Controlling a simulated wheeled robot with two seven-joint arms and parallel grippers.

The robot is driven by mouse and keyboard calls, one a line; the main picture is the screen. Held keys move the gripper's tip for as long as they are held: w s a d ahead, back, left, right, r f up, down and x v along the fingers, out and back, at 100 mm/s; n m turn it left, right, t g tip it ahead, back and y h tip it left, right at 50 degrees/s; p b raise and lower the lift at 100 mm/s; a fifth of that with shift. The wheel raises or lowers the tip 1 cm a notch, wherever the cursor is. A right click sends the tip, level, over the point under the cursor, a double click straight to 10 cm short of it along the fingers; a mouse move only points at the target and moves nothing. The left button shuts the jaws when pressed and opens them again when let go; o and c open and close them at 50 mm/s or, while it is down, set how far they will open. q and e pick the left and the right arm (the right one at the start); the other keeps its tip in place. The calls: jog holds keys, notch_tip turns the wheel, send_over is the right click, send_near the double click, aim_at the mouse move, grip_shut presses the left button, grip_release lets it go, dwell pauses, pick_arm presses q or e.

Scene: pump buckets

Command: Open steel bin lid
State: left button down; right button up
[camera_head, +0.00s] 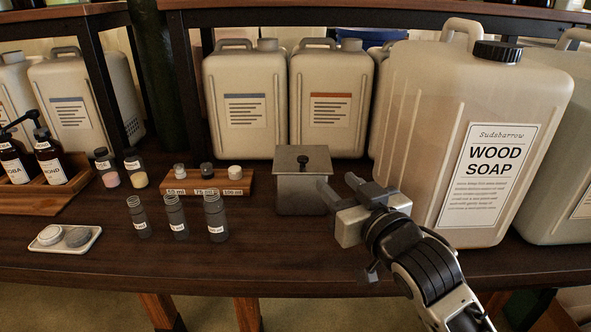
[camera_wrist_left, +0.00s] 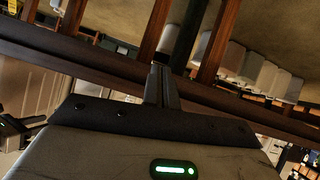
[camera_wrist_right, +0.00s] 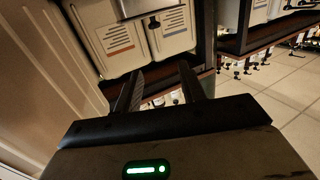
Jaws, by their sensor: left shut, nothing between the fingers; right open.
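The steel bin (camera_head: 301,196) is a small square grey box on the dark wooden table, in the middle of the head view. Any contact between finger and bin is unclear. The open fingers also show in the right wrist view (camera_wrist_right: 160,84). My left gripper (camera_wrist_left: 161,84) is shut and empty, away from the bin, and is outside the head view.
A large wood soap jug (camera_head: 400,130) stands close behind and right of my right gripper. Two smaller jugs (camera_head: 246,140) stand behind the bin. A wooden cap rack (camera_head: 208,181) is left of the bin, with small bottles (camera_head: 215,217) in front. The table front is clear.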

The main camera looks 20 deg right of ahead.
aim_at(305, 160)
jog(key=shift+t, duration=0.3)
jog(key=w+f+b, duration=0.1)
jog(key=w, duration=0.4)
jog(key=w+a+f+b, duration=0.1)
jog(key=w+b, duration=0.1)
jog(key=w, duration=0.3)
jog(key=w+f+b, duration=0.1)
jog(key=w+b, duration=0.1)
jog(key=w, duration=0.4)
jog(key=shift+a+f, duration=0.2)
jog(key=shift+a, duration=0.05)
jog(key=shift+w, duration=0.4)
pick_arm(q)
notch_tip(305, 160, down, 6)
jog(key=d, duration=0.1)
jog(key=shift+w+d+f+g+h, duration=0.25)
jog(key=shift+w+d+g+h, duration=0.1)
jog(key=shift+w+g+h, duration=0.05)
pick_arm(e)
grip_shut()
